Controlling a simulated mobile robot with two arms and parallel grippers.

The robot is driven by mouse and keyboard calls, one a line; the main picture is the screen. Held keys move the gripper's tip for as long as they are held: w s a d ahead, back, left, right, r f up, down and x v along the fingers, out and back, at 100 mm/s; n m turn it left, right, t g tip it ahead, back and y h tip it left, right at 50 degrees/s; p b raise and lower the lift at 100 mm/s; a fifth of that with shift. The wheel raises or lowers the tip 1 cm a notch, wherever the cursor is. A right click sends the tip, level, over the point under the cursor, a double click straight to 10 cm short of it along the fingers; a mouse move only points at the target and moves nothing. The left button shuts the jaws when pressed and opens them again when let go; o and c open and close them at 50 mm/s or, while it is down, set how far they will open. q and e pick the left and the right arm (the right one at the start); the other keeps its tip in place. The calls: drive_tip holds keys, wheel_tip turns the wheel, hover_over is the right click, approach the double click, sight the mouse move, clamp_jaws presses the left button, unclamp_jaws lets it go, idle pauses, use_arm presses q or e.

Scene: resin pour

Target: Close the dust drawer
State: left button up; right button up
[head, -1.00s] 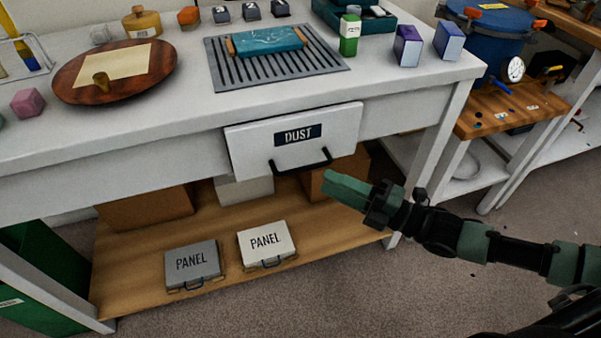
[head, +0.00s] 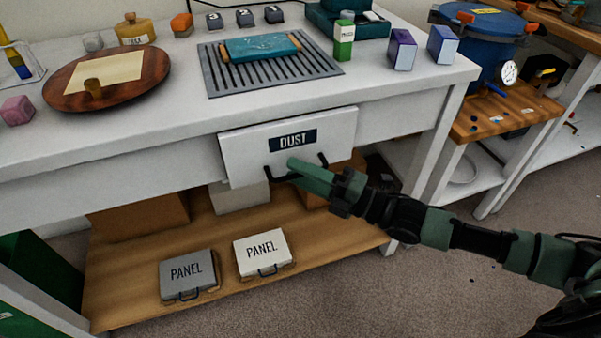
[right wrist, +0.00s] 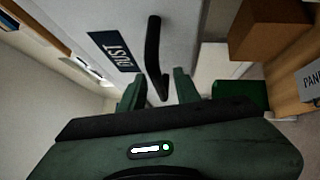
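The dust drawer (head: 245,158) has a white front with a dark DUST label (head: 292,139) and a black bar handle (head: 268,173). Its front stands out from the table's apron, so it looks partly open. My right gripper (head: 291,164) is at the handle and hides its middle. In the right wrist view, the fingers of my right gripper (right wrist: 157,82) are apart, with the handle (right wrist: 153,45) running in line with the gap between them. I cannot tell whether they touch it. My left gripper is not in view.
Above the drawer, the white tabletop (head: 130,125) holds a grille (head: 313,88), a round wooden board (head: 60,98) and several small containers. Below, a wooden shelf (head: 125,285) carries two PANEL cases (head: 187,272) and boxes. The floor at the front right is clear.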

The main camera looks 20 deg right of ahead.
clamp_jaws()
idle(1.4)
